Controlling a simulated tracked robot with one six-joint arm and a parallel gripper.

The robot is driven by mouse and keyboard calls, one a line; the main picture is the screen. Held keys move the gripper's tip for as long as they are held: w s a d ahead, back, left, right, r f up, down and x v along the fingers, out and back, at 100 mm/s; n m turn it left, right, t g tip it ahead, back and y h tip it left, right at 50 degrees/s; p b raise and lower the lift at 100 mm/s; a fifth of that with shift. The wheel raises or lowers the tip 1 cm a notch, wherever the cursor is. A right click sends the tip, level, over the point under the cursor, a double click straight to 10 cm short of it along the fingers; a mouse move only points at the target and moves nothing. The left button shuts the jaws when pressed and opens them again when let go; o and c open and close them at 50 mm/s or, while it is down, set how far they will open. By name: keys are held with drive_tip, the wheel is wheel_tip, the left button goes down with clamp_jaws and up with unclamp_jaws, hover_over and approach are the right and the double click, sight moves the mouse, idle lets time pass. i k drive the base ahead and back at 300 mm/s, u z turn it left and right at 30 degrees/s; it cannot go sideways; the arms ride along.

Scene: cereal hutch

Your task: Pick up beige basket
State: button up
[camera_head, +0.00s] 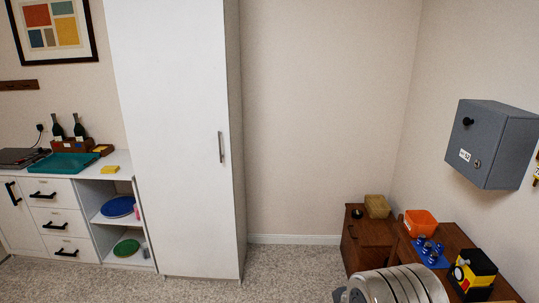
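The beige basket (377,206) is a small, open, rectangular container. It stands on top of a dark brown wooden cabinet (371,234) in the right half of the head view, near the corner of the room. It looks upright, and nothing touches it from above. My gripper is not in view.
An orange container (420,223), a blue holder (430,252) and a yellow-black object (472,272) stand on the brown surface to the right. A grey wall box (491,143) juts out above. A tall white cabinet (175,140) stands left. Carpet (293,272) between is clear.

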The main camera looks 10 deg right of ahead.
sight(376, 207)
drive_tip(key=z, duration=0.05)
drive_tip(key=i, duration=2.2)
drive_tip(key=z, duration=0.6)
drive_tip(key=i, duration=1.7)
drive_tip(key=z, duration=0.35)
